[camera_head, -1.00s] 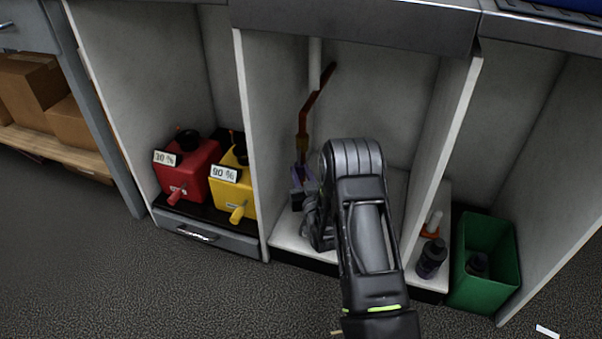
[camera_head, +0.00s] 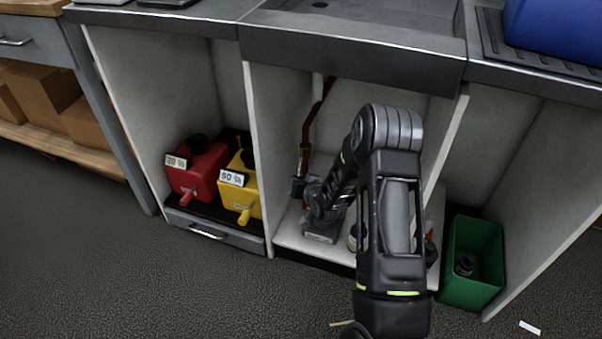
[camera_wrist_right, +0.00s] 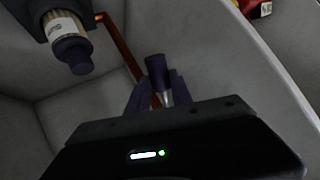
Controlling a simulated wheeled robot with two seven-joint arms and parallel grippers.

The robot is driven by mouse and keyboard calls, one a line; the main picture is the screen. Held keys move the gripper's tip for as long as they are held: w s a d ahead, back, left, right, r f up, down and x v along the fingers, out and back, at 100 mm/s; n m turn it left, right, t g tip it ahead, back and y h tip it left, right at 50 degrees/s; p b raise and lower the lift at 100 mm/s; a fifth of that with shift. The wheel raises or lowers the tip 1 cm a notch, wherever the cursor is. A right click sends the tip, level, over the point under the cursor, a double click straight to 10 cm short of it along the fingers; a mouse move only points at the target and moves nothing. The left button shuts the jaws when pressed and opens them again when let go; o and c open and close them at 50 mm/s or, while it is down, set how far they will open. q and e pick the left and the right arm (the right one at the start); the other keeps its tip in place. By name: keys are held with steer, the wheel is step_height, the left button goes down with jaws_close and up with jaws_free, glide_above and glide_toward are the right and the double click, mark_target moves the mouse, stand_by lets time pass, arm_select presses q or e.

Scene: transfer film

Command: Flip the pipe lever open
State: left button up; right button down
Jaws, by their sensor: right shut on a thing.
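The brown-orange pipe (camera_head: 314,118) runs down the back of the open middle cabinet under the sink. It shows in the right wrist view as an orange strip (camera_wrist_right: 121,46). The pipe lever (camera_wrist_right: 156,70) appears there as a dark purple handle with a pale metal part. My right gripper (camera_wrist_right: 158,94) is shut on it, one finger on each side. In the head view my right arm reaches into the cabinet and its gripper (camera_head: 298,188) is at the foot of the pipe. The lever is hidden there. My left gripper is not in view.
A red canister (camera_head: 200,170) and a yellow canister (camera_head: 242,190) stand in the left bay. A green bin (camera_head: 478,255) stands at the right. A labelled bottle (camera_wrist_right: 65,32) shows in the wrist view. The cabinet's side walls border my arm.

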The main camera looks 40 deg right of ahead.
arm_select(q)
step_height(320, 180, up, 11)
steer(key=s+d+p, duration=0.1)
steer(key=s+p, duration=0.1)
steer(key=p, duration=0.7)
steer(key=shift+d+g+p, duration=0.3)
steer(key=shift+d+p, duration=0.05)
arm_select(e)
steer(key=shift+s+a+r+m+g+y, duration=0.2)
steer(key=shift+r+m+g+y, duration=0.15)
steer(key=shift+r+g+y, duration=0.3)
steer(key=shift+s+a+r+m+g+y, duration=0.1)
steer(key=shift+a+r+m+g+y, duration=0.15)
steer(key=shift+r+g+y, duration=0.4)
steer(key=shift+s+a+r+m+g+y, duration=0.15)
steer(key=shift+r+m+g+y, duration=0.3)
steer(key=shift+r+y, duration=0.3)
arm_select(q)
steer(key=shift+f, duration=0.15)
arm_select(e)
steer(key=shift+f, duration=0.1)
steer(key=c, duration=1.1)
jaws_free()
arm_select(q)
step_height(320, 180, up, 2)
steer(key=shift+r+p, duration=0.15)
steer(key=shift+p, duration=0.95)
arm_select(e)
steer(key=v, duration=0.8)
steer(key=shift+w, duration=0.1)
